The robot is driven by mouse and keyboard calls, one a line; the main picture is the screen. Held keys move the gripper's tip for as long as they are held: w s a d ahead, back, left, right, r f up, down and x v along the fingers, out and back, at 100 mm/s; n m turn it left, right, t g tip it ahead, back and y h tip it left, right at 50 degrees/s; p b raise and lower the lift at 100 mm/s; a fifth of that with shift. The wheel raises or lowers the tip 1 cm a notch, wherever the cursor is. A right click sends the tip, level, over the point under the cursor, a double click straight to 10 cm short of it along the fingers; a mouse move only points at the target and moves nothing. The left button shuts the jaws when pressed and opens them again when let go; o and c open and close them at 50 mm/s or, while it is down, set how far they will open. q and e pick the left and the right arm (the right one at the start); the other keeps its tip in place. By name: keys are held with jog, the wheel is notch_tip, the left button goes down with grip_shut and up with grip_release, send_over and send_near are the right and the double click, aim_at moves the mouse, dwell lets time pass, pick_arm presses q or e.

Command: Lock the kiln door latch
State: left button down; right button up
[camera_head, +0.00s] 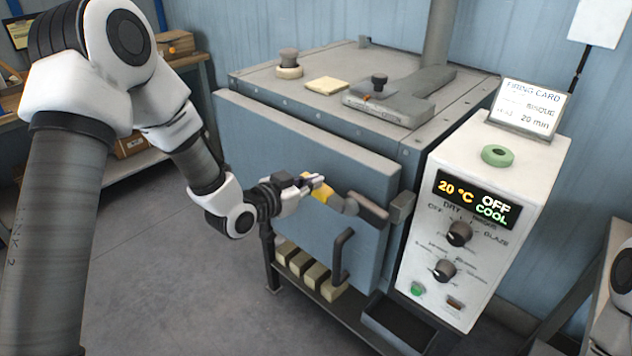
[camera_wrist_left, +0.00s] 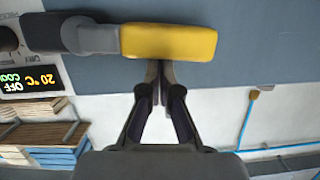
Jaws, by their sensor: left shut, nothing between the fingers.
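The kiln door (camera_head: 270,150) is a blue-grey slab that looks closed against the kiln front. Its latch lever (camera_head: 370,208) lies roughly level near the door's right edge, with a yellow grip (camera_head: 322,194) at its left end. The lever's right end is close to a grey bracket (camera_head: 403,206) at the kiln's edge. My left gripper (camera_head: 316,181) is shut and empty, its tips just above the yellow grip. In the left wrist view, which is upside down, the shut fingertips (camera_wrist_left: 161,68) meet the edge of the yellow grip (camera_wrist_left: 180,42); I cannot tell whether they touch. My right gripper is out of view.
A dark door handle (camera_head: 342,255) sticks out below the lever. The white control box (camera_head: 478,220) stands right of the door, reading 20 °C, OFF, COOL. Blocks (camera_head: 305,270) lie on the shelf below. The floor in front is clear.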

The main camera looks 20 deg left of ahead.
pick_arm(q)
jog(key=shift+a+f+b, duration=0.25)
jog(key=shift+f+b, duration=0.1)
jog(key=shift+f, duration=0.25)
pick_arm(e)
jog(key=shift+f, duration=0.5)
pick_arm(q)
jog(key=shift+f, duration=0.1)
jog(key=s+a+r+p, duration=0.1)
jog(key=s+a+r, duration=0.2)
jog(key=s+r, duration=0.4)
jog(key=shift+s, duration=1.05)
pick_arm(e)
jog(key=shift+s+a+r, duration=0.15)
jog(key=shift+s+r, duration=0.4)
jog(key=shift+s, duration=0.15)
pick_arm(q)
jog(key=shift+w+a+f, duration=0.1)
jog(key=shift+a+f, duration=0.05)
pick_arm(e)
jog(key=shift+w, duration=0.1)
